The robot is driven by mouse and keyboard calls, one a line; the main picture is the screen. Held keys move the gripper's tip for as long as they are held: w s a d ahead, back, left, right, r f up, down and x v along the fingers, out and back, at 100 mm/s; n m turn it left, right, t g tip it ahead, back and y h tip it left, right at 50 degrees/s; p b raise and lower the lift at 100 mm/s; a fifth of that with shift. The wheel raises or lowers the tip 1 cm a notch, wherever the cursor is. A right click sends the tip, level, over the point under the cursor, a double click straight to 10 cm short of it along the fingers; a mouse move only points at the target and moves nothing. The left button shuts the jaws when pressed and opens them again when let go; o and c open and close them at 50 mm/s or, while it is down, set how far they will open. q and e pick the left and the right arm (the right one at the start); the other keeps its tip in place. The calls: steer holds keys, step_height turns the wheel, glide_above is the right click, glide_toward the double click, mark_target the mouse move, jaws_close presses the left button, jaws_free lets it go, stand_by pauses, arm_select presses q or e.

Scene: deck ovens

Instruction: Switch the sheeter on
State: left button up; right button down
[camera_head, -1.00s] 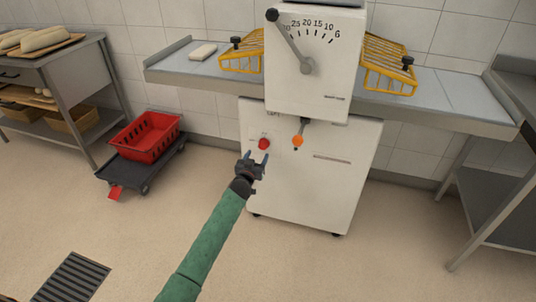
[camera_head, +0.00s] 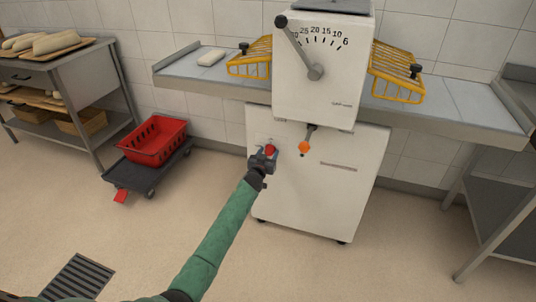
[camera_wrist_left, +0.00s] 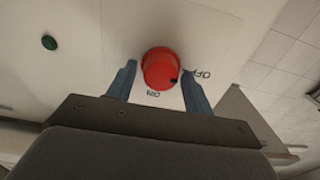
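The sheeter (camera_head: 322,75) is a white machine with a dial and lever on its upper part and a white base cabinet (camera_head: 345,185) below. A red rotary knob (camera_head: 270,149) sits on the cabinet front. In the left wrist view the red knob (camera_wrist_left: 160,68) has a dark mark on its edge, and labels beside it read "OFF" and "ON". My left gripper (camera_head: 267,152) is at the knob. Its blue fingers (camera_wrist_left: 160,88) are open, one on each side of the knob, with gaps visible. My right gripper is not in view.
A green button (camera_wrist_left: 49,42) is on the panel near the knob. Yellow wire guards (camera_head: 397,88) flank the sheeter. A red crate (camera_head: 153,141) on a dark dolly stands left. The floor in front is clear.

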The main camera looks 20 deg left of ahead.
arm_select(q)
steer(key=c, duration=0.7)
steer(key=shift+m, duration=0.4)
steer(key=m, duration=0.4)
steer(key=shift+d, duration=0.1)
steer(key=m, duration=0.4)
steer(key=shift+b, duration=0.35)
steer(key=m, duration=0.5)
steer(key=shift+d+f, duration=0.1)
steer(key=shift+m+b, duration=0.45)
steer(key=shift+m, duration=1.55)
